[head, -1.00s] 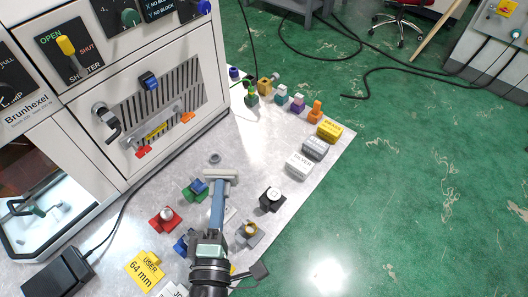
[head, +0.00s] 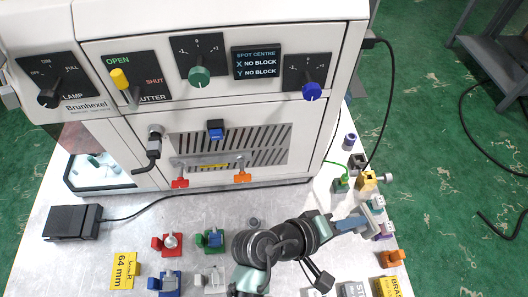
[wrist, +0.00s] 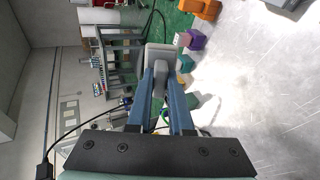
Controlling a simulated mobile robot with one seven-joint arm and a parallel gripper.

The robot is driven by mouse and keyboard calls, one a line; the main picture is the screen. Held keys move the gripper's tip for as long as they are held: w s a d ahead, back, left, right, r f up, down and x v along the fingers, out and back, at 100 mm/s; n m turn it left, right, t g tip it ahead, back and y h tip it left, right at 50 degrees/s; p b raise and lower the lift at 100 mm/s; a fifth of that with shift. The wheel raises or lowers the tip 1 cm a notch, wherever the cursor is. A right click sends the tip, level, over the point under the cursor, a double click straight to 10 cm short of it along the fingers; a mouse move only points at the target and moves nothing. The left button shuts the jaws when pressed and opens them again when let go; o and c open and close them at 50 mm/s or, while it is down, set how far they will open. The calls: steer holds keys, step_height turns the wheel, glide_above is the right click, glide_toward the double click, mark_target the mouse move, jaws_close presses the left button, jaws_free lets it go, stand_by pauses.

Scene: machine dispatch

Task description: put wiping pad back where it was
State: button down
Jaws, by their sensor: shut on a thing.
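My gripper (head: 358,222) reaches out over the right part of the bench, among small coloured blocks. In the wrist view its two blue fingers (wrist: 168,88) are shut on the wiping pad, a pale grey block-like piece (wrist: 158,57) at their tips. In the head view the pad (head: 373,218) shows as a narrow pale bar at the finger ends, close to the teal-topped and purple blocks. I cannot tell whether it touches them. The wrist view suggests the pad is held above the bench, though its underside is hidden.
A purple block (head: 386,232) and an orange block (head: 392,258) stand near the right bench edge. A yellow brass-coloured block (head: 367,182) and a green block (head: 341,184) are behind the gripper. The white machine (head: 230,120) fills the back. Bare bench lies at left (head: 70,270).

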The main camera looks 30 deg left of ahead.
steer(key=s+a+f+m+g+y+p, duration=0.25)
steer(key=s+a+g+y+p, duration=0.5)
steer(key=s+a, duration=0.6)
steer(key=shift+g+y, duration=0.45)
steer(key=shift+g, duration=0.5)
steer(key=shift+w+a+f+b, duration=0.15)
steer(key=shift+f+b, duration=0.25)
steer(key=shift+f, duration=2)
steer(key=shift+w+a+f+b, duration=0.15)
steer(key=shift+f+b, duration=0.2)
steer(key=shift+f, duration=2.05)
steer(key=c, duration=0.8)
jaws_free()
steer(key=shift+r, duration=0.1)
